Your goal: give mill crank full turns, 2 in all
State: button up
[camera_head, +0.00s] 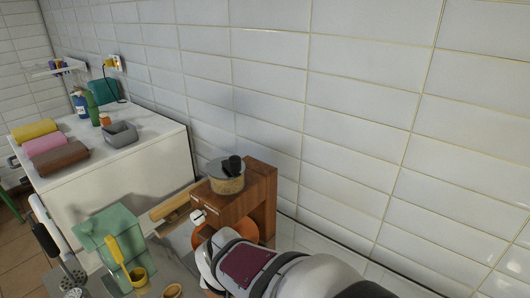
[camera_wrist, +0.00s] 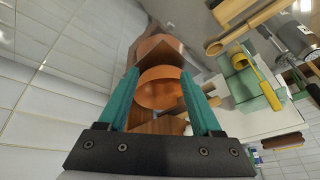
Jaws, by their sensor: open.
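In the head view, what looks like the mill is a round wooden body (camera_head: 228,185) with a grey top, standing on a brown wooden block (camera_head: 258,190) by the tiled wall. A black knob (camera_head: 234,164), seemingly the crank's handle, sits on its top; the crank arm is not clear. My gripper (camera_wrist: 160,78) is open in the wrist view, its two teal fingers apart. An orange-copper round thing (camera_wrist: 160,88) shows between and beyond the fingers; I cannot tell whether they touch it. In the head view, my arm hides the gripper. I cannot make out the knob in the wrist view.
A green container (camera_head: 112,232) and a yellow ladle (camera_head: 118,252) are left of my arm. A wooden piece (camera_head: 170,206) lies beside the block. A white cabinet (camera_head: 115,175) carries rolled towels (camera_head: 48,146), bottles and a grey item. The wall is close on the right.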

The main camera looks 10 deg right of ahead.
jog(key=s+d+r+m+g+h, duration=0.1)
jog(key=d+h, duration=0.1)
jog(key=d, duration=0.3)
jog(key=s+d+r+m+g+h, duration=0.1)
jog(key=s+d+r+m+h, duration=0.1)
jog(key=d, duration=0.4)
jog(key=s+d+r+m+h, duration=0.1)
jog(key=s+d+r+h, duration=0.1)
jog(key=d, duration=0.3)
jog(key=shift+d+r+m+g+h, duration=0.25)
jog(key=shift+d+m+g+h, duration=0.15)
jog(key=shift+h, duration=0.5)
jog(key=n+t+h, duration=0.4)
jog(key=n+t, duration=0.8)
jog(key=n, duration=2.3)
send_near(230, 162)
jog(key=x, duration=1.4)
jog(key=shift+w+d+f, duration=0.1)
jog(key=shift+d+f, duration=0.1)
jog(key=shift+f, duration=0.15)
